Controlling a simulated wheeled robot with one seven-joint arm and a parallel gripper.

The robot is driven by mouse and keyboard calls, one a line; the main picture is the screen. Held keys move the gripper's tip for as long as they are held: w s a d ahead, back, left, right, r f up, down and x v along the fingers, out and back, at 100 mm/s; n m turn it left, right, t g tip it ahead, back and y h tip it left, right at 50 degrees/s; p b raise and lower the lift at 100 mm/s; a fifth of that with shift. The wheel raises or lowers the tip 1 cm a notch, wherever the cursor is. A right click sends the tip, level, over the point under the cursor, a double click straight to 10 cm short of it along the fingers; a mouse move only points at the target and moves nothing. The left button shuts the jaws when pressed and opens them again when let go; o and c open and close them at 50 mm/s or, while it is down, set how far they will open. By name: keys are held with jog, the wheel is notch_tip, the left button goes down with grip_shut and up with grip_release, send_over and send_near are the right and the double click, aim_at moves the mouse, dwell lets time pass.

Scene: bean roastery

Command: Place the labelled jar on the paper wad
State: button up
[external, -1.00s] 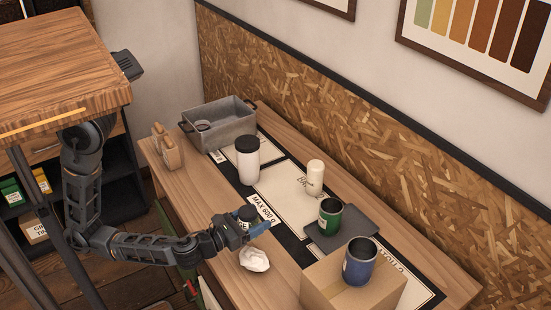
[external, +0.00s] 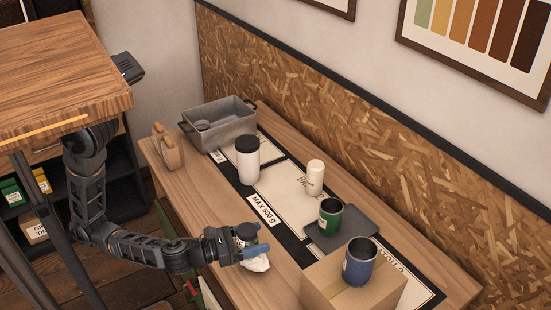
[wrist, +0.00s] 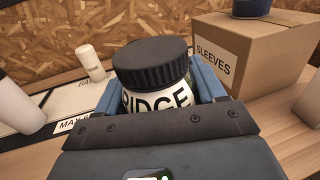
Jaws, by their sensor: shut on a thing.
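My gripper (external: 251,244) is shut on the labelled jar (external: 245,233), which has a black lid. In the wrist view the jar (wrist: 158,82) stands upright between the blue fingers, and part of its label reads "RIDGE". The white paper wad (external: 259,263) lies on the wooden table, just below the gripper in the external view and partly hidden by it. The jar appears over or right beside the wad; I cannot tell whether they touch. The wad does not show in the wrist view.
A cardboard box (external: 330,292) marked "SLEEVES" bears a blue cup (external: 359,262), right of the gripper. A green cup (external: 329,217) stands on a dark pad (external: 352,229). A white jar with black lid (external: 247,163), a cream canister (external: 315,178) and a grey bin (external: 221,128) stand farther back.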

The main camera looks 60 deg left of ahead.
jog(key=shift+w+a+f, duration=0.9)
jog(key=shift+w+a, duration=0.05)
jog(key=shift+w, duration=0.25)
jog(key=shift+f, duration=2.05)
jog(key=shift+w, duration=0.1)
jog(key=shift+a+f+b, duration=0.1)
jog(key=shift+f+b, duration=0.05)
jog(key=shift+b, duration=0.2)
jog(key=o, duration=1.2)
